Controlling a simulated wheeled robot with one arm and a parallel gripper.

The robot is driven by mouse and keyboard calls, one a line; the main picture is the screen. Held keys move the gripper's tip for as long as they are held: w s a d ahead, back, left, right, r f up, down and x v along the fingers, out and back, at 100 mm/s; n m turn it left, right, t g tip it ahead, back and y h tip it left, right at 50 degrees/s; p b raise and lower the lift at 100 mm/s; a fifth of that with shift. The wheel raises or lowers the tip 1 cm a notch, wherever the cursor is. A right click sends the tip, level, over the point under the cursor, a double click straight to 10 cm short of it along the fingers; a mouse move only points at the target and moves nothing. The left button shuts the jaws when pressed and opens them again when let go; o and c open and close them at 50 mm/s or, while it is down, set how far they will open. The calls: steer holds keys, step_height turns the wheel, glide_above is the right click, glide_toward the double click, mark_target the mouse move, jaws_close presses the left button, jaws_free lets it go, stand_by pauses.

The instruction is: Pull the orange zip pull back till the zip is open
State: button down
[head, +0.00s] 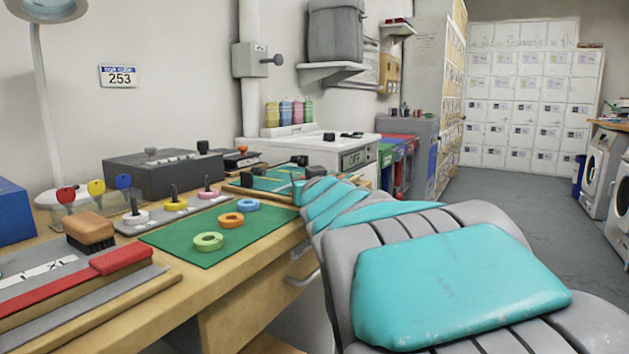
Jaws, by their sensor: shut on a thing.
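A teal panel (272,181) framed by pale wooden strips lies on the bench's far right end, with small dark blocks around it. It looks like the zip panel, but the zip's teeth are too small to make out. My gripper (299,190) is at the panel's near right edge, at the end of my teal and grey arm. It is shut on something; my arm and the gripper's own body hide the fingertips. I cannot make out the orange zip pull, which appears hidden there. How far the zip is open cannot be told.
A green mat (205,236) with several coloured rings lies nearer on the bench. A white cabinet (330,147) stands past the bench. Open floor (520,205) lies to the right.

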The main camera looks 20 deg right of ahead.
steer(key=shift+s+a+f, duration=0.15)
steer(key=shift+s+a, duration=0.05)
steer(key=shift+a, duration=0.05)
steer(key=c, duration=0.6)
jaws_free()
steer(key=shift+a, duration=0.1)
steer(key=shift+r, duration=1.65)
steer(key=shift+s+r, duration=0.2)
steer(key=shift+r, duration=0.1)
steer(key=s, duration=0.5)
steer(key=s+a+r, duration=0.1)
steer(key=s, duration=0.4)
steer(key=s+a, duration=0.1)
steer(key=s, duration=0.4)
steer(key=shift+s+r, duration=0.15)
steer(key=shift+s, duration=0.15)
